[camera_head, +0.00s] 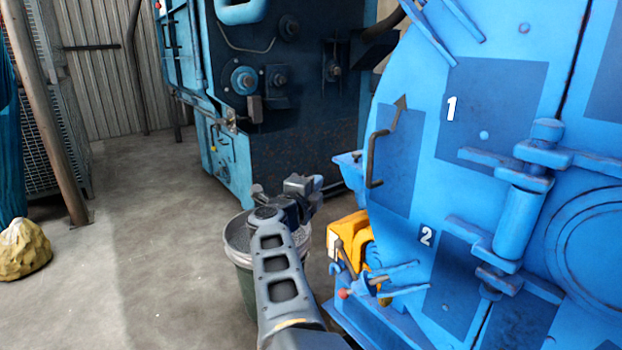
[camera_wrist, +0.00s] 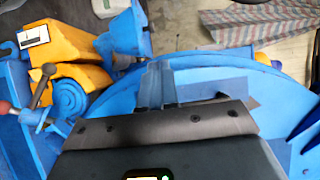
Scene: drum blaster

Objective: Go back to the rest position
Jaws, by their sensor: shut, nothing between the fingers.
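My gripper (camera_head: 314,185) is at the end of my raised arm, near the middle of the head view. It is shut and empty, a little left of the big blue machine (camera_head: 410,240) and apart from its handle (camera_head: 377,150). The machine's door carries the numbers 1 and 2 on dark blue panels. In the wrist view, the dark gripper body fills the bottom, and the blue machine's curved edge (camera_wrist: 215,70) lies beyond it. The fingertips are hard to make out there.
A bucket (camera_head: 241,260) stands behind my arm, partly hidden. A yellow part (camera_head: 350,237) and a red-knobbed lever (camera_head: 345,293) are low beside the machine. Another blue machine (camera_head: 225,140) stands behind. A yellowish rock (camera_head: 24,250) lies at left. The concrete floor (camera_head: 140,240) between is clear.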

